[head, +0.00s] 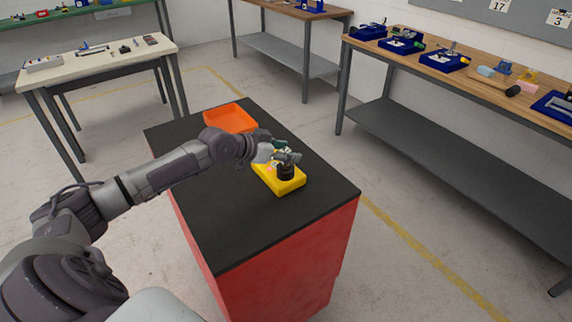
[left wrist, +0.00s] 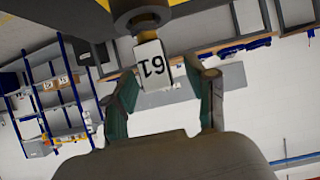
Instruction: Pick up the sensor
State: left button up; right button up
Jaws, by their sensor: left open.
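A yellow tray (head: 289,187) lies on the black top of the red cabinet. A dark round part (head: 286,173) stands at its near end. It also shows at the top of the left wrist view (left wrist: 138,14), with a short brass-coloured stem and a white numbered block (left wrist: 153,66) joined to it. I cannot tell for sure which part is the sensor. My left gripper (head: 288,156) is just above the dark part. In the left wrist view, its fingers (left wrist: 165,92) are apart, with the white block between them and no clear contact. My right gripper is not in view.
An orange tray (head: 231,118) lies at the back of the cabinet top (head: 235,225), whose front is bare. A workbench (head: 455,75) with blue trays stands at the right. A pale table (head: 98,62) stands at the back left.

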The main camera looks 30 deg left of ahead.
pick_arm(q)
jog(key=shift+s+r, duration=0.1)
jog(key=shift+c, duration=1)
grip_shut()
